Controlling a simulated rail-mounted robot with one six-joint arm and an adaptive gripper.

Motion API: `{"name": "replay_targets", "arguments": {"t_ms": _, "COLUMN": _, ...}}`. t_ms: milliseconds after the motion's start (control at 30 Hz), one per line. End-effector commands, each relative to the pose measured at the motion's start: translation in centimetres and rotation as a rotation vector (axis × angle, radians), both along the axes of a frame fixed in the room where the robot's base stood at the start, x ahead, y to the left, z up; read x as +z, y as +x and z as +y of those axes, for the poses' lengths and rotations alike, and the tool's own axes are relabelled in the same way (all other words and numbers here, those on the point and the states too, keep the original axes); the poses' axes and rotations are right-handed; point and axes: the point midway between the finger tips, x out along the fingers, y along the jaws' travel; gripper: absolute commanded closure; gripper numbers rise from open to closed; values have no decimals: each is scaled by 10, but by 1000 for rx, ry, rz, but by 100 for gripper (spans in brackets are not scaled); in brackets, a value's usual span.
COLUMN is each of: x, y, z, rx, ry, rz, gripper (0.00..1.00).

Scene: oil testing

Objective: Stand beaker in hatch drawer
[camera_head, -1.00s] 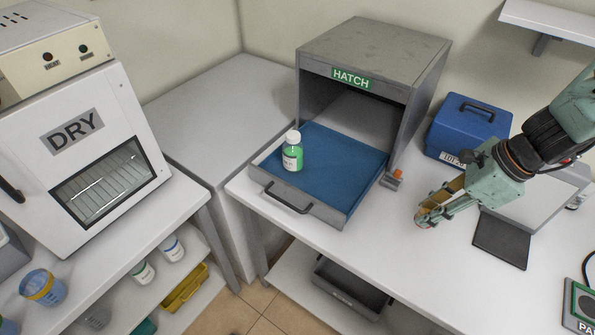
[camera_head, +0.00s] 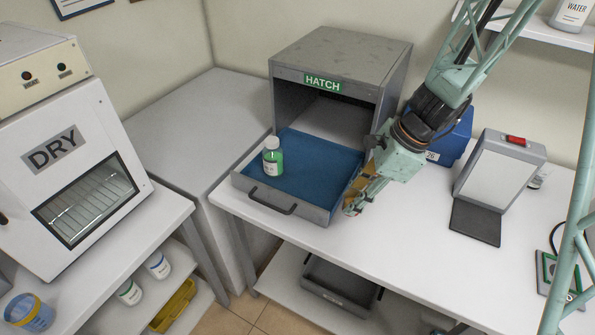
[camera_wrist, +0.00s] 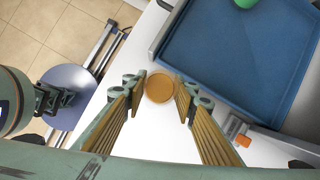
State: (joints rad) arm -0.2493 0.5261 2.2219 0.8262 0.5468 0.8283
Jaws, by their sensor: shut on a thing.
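The hatch drawer (camera_head: 331,216) is pulled out, with a blue-lined floor; it also shows at the upper right of the wrist view (camera_wrist: 227,100). My gripper (camera_head: 352,208) is beside the drawer's right front corner. In the wrist view my gripper (camera_wrist: 160,90) is shut on the beaker (camera_wrist: 160,87), which shows from above as a round amber disc between the fingertips, over the white bench. In the head view the beaker is mostly hidden by the fingers. Its height above the bench is hard to tell.
A green bottle with a white cap (camera_head: 272,158) stands at the left in the drawer; the rest of its floor is clear. The grey hatch box (camera_head: 340,58) rises behind. An orange-tipped part (camera_wrist: 243,141) sits beside the drawer. A blue case (camera_head: 455,140) is behind my arm.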

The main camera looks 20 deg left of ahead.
Motion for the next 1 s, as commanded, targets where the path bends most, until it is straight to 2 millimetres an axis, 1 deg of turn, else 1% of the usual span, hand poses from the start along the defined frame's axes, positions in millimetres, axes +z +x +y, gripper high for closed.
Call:
{"name": "replay_targets", "arguments": {"t_ms": 533, "x": 0, "y": 0, "z": 0, "rx": 0, "ry": 0, "rz": 0, "gripper": 85}}
{"name": "replay_targets", "arguments": {"t_ms": 667, "x": -1, "y": 3, "z": 4, "rx": 2, "ry": 0, "rz": -1, "gripper": 85}}
{"name": "replay_targets", "arguments": {"t_ms": 867, "x": -2, "y": 14, "z": 21, "rx": 3, "ry": 0, "rz": -1, "gripper": 85}}
{"name": "replay_targets", "arguments": {"t_ms": 1000, "x": -5, "y": 26, "z": 40, "rx": 3, "ry": 0, "rz": 0, "gripper": 85}}
